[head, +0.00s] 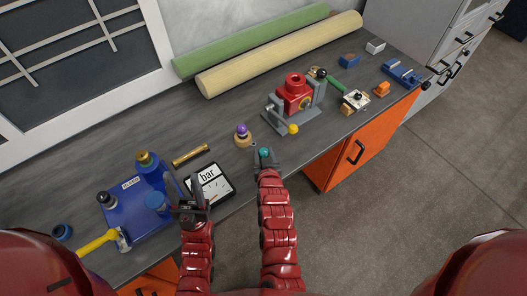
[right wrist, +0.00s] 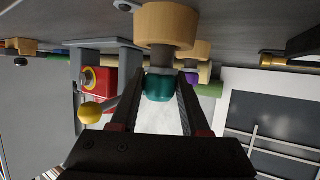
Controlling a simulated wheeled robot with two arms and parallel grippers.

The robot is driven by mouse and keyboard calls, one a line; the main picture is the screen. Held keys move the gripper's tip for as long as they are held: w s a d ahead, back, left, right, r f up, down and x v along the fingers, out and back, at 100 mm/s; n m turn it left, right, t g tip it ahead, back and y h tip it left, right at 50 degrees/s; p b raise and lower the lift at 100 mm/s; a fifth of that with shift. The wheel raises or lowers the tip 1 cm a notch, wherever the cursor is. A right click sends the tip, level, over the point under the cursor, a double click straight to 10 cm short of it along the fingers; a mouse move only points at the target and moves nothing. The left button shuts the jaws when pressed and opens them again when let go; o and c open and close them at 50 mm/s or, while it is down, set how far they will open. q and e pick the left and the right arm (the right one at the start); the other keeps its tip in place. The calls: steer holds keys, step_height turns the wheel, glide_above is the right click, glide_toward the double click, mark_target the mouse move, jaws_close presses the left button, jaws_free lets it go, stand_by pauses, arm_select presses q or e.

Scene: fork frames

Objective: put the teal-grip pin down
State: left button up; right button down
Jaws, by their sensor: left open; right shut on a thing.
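The teal-grip pin (head: 264,153) is between the fingertips of my right gripper (head: 265,160), near the front edge of the bench. In the right wrist view the shut fingers clasp its teal grip (right wrist: 159,88). A stepped wooden piece (right wrist: 165,25) joins or adjoins the grip on the bench side. I cannot tell whether it touches the bench. A purple-topped pin (head: 242,130) with a wooden base stands just left of the teal one. My left gripper (head: 183,176) is open and empty, by the bar gauge (head: 211,186).
A red vise-like block in a grey frame (head: 291,119), with a yellow knob (head: 293,129), stands to the right. A blue tray (head: 137,216) with bottles and a yellow-handled hammer (head: 100,242) are at left. Green (head: 245,42) and cream rolls lie at the back. Bare bench lies behind the purple pin.

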steer(key=shift+f, duration=0.2)
steer(key=shift+c, duration=1.9)
jaws_free()
steer(key=shift+r, duration=0.1)
steer(key=shift+r, duration=0.15)
steer(key=shift+s+r, duration=0.1)
steer(key=shift+s, duration=0.3)
steer(key=b+v, duration=0.1)
steer(key=v, duration=1)
